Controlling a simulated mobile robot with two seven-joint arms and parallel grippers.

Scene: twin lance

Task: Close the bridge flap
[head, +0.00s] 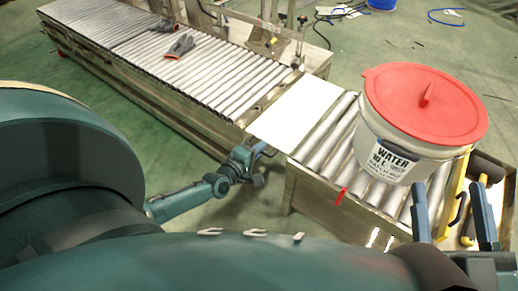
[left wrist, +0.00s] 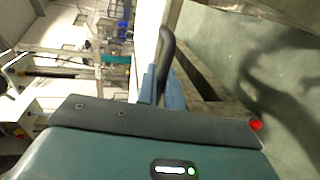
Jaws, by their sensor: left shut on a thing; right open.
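The bridge flap (head: 293,110) is a pale plate spanning the gap between the long roller conveyor and the short one. It looks roughly level in the head view; I cannot tell whether its edge rests fully on its support. My left gripper (head: 262,152) is at the flap's near edge. In the left wrist view the left gripper's blue fingers (left wrist: 161,88) are shut on a dark curved handle (left wrist: 167,48). The handle is mostly hidden in the head view. My right gripper (head: 451,212) is open at the right, near the short conveyor's end.
A white water bucket (head: 400,145) with a red lid (head: 425,105) stands on the short roller conveyor (head: 325,140). A red tab (head: 341,196) is on its near side. A yellow frame (head: 455,197) is beside my right gripper. Grey tools (head: 180,46) lie on the long conveyor (head: 210,70).

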